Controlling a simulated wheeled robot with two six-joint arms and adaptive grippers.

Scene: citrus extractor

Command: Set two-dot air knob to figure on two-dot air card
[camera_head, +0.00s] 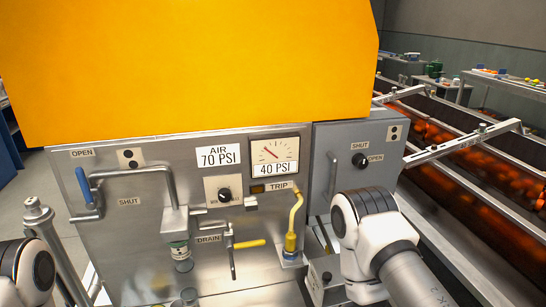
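The AIR card (219,156) on the steel front panel reads 70 PSI. Just right of it is a square dial gauge (275,150) with a red needle and a 40 PSI label (274,169). Below the card, a black round knob (225,195) sits on a pale plate; its pointer setting is too small to read. A two-dot plate (130,158) is at the panel's upper left, and another two-dot plate (395,133) is on the grey box at right. Parts of both my arms show at the lower left and lower right, but neither gripper is in view.
A blue-handled lever (83,186) is at left. A yellow drain handle (249,244) and yellow trip lever (295,218) stick out below the knob. Conveyor rails (470,180) run along the right.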

